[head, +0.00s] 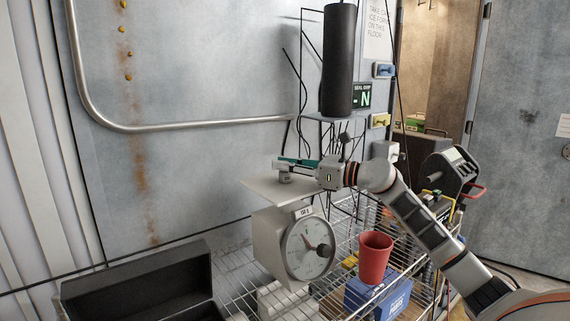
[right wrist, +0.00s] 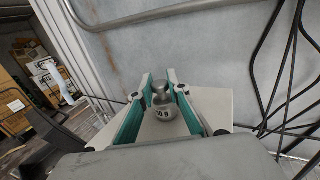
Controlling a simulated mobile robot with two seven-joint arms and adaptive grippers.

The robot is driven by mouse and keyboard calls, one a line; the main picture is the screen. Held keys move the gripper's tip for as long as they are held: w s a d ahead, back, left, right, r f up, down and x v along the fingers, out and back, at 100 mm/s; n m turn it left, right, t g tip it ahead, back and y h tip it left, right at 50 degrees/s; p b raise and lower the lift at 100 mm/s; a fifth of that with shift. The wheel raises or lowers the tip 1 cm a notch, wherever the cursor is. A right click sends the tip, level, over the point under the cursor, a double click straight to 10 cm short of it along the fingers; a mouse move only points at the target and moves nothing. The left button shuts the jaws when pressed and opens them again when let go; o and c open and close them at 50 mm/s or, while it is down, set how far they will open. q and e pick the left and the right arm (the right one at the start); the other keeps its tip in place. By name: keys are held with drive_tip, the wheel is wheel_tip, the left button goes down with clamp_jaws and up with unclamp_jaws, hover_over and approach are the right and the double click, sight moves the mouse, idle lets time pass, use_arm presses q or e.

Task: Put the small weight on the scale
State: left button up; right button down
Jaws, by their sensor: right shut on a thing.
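The small weight (head: 285,177) is a grey metal piece with a knob on top. It also shows between the fingers in the right wrist view (right wrist: 162,108). The scale (head: 275,240) is white with a round dial and a flat square pan (head: 262,189). My right gripper (head: 285,164) has green finger pads and is shut on the weight, upright over the pan. The weight's base looks at or very near the pan; I cannot tell whether it touches. The pan also shows behind the fingers in the right wrist view (right wrist: 212,105). My left gripper is not in view.
The scale stands on a wire rack (head: 235,285). An open black case (head: 140,290) is at the lower left. A red cup (head: 375,257) and a blue box (head: 378,296) are right of the scale.

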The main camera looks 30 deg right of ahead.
drive_tip(key=c, duration=1.9)
unclamp_jaws()
drive_tip(key=shift+r, duration=0.15)
drive_tip(key=shift+s+d, duration=0.2)
drive_tip(key=shift+s, duration=0.1)
drive_tip(key=b+v, duration=0.2)
drive_tip(key=v, duration=0.2)
drive_tip(key=b+v, duration=0.1)
drive_tip(key=v, duration=0.4)
drive_tip(key=shift+s+d+f+b, duration=0.1)
drive_tip(key=shift+s+f+b, duration=0.1)
drive_tip(key=shift+s+b, duration=0.2)
drive_tip(key=shift+s+d+r, duration=0.2)
drive_tip(key=shift+s+d, duration=0.2)
drive_tip(key=shift+s, duration=0.25)
